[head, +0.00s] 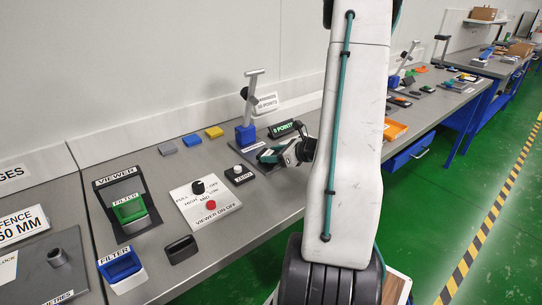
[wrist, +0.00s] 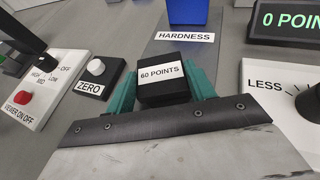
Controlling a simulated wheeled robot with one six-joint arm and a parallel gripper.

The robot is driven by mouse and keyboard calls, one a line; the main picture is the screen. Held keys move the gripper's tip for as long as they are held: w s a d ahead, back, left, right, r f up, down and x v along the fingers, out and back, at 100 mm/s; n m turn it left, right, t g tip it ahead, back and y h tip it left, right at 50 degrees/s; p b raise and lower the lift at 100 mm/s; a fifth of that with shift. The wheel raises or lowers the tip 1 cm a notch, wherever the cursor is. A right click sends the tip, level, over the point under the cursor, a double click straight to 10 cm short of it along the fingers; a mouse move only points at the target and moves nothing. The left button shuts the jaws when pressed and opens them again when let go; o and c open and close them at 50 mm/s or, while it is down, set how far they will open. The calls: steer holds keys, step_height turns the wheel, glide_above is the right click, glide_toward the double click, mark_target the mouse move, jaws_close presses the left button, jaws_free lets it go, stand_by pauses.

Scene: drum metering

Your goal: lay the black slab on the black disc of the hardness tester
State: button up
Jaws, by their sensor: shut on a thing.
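A black slab (wrist: 168,92) with a white "60 POINTS" label sits between the two teal fingers of my gripper (wrist: 163,82) in the wrist view, and the gripper is shut on it. The hardness tester shows its blue column (wrist: 182,12) and grey base plate with a "HARDNESS" label beyond the slab. In the head view, the tester's blue column (head: 245,135) carries a grey lever, and my gripper (head: 272,156) is at its base, to the right front. I cannot make out the black disc in either view. The slab's contact below is hidden.
A display (wrist: 292,20) reading "0 POIN..." stands at the right, behind a "LESS" dial panel (wrist: 275,90). A black "ZERO" button box (wrist: 97,75) and the viewer switch panel (head: 205,203) lie to the left. Coloured blocks (head: 192,140) lie along the wall.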

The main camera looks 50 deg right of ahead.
steer(key=shift+s+d+f, duration=0.2)
steer(key=shift+d+f, duration=0.05)
steer(key=shift+d, duration=0.1)
steer(key=shift+f, duration=0.15)
steer(key=o, duration=1)
steer(key=shift+a, duration=0.1)
